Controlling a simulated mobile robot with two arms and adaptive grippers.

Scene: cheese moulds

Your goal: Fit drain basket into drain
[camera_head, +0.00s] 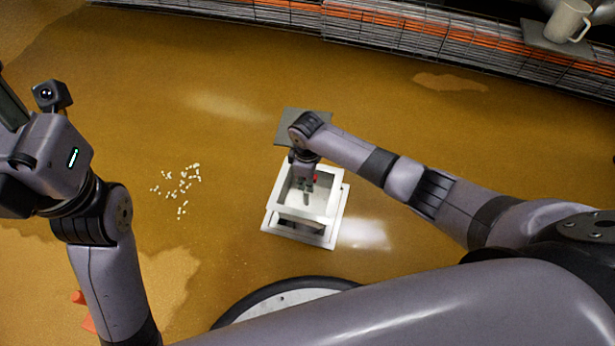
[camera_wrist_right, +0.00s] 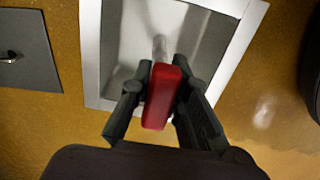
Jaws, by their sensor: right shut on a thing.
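The drain basket (camera_head: 325,206) is a pale, square, open-topped box with a white rim. The drain (camera_head: 328,241) is a square, light frame in the floor; a dark gap shows at its near side, below the basket. My right gripper (camera_head: 306,185) is shut on a red grip (camera_wrist_right: 162,95) at the top of a post inside the basket. The basket (camera_wrist_right: 212,60) fills the upper middle of the right wrist view. It appears above the drain, shifted toward the far side; its exact height is unclear. My left gripper (camera_head: 12,112) is at the left edge, its fingertips cut off.
A dark grey plate (camera_head: 283,129) with a small knob, clear in the right wrist view (camera_wrist_right: 25,70), lies beyond the drain. White crumbs (camera_head: 181,186) lie on the floor to the left. Orange pieces (camera_head: 88,323) are at lower left. A mug (camera_head: 567,20) stands top right.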

